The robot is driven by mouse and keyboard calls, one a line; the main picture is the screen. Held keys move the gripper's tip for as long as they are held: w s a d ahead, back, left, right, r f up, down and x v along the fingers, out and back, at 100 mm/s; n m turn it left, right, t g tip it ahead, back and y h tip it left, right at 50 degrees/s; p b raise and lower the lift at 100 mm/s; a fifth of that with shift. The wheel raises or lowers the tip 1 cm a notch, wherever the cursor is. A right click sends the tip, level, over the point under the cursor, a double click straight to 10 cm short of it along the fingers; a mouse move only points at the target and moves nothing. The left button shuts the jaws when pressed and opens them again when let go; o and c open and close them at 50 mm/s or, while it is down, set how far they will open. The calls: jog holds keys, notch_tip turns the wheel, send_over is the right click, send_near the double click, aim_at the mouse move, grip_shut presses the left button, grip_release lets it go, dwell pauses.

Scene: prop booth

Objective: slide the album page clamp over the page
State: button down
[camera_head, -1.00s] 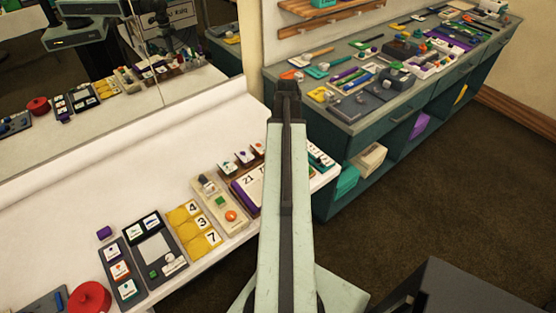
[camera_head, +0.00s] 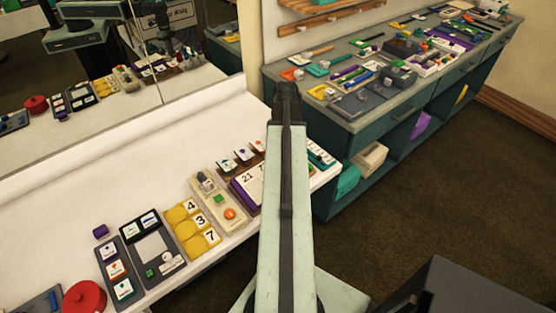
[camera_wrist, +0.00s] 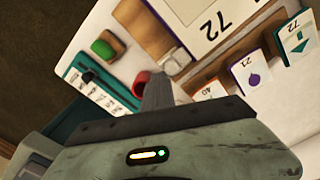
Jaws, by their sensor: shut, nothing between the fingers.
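My gripper (camera_wrist: 158,88) is shut and empty at the lower middle of the wrist view. In the head view its fingers are hidden behind my arm. A teal-edged board with a white, marked page (camera_wrist: 108,94) lies to its left, with a small dark knob (camera_wrist: 88,76) on it. A red ring-like piece (camera_wrist: 140,82) shows right beside the fingers, partly hidden by them; I cannot tell whether they touch. The teal-edged board also shows in the head view (camera_head: 321,155), just right of my arm. I cannot tell for certain which piece is the album page clamp.
A calendar board (camera_head: 246,190), yellow number tiles (camera_head: 196,222) and a red round pot (camera_head: 85,296) stand along the white table (camera_head: 90,200). In the wrist view, cards (camera_wrist: 255,76) stand at right and a green button block (camera_wrist: 108,45) lies above. A crowded counter (camera_head: 350,125) is at right.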

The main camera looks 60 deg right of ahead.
jog(key=shift+s+a+f+b, duration=0.1)
jog(key=shift+a+f+b, duration=0.05)
jog(key=shift+f+b, duration=0.25)
jog(key=shift+f, duration=0.2)
jog(key=shift+r, duration=0.1)
jog(key=shift+w+a, duration=0.3)
jog(key=shift+a, duration=0.05)
notch_tip(320, 180, up, 6)
jog(key=p, duration=0.6)
jog(key=shift+d, duration=0.2)
dwell(0.4)
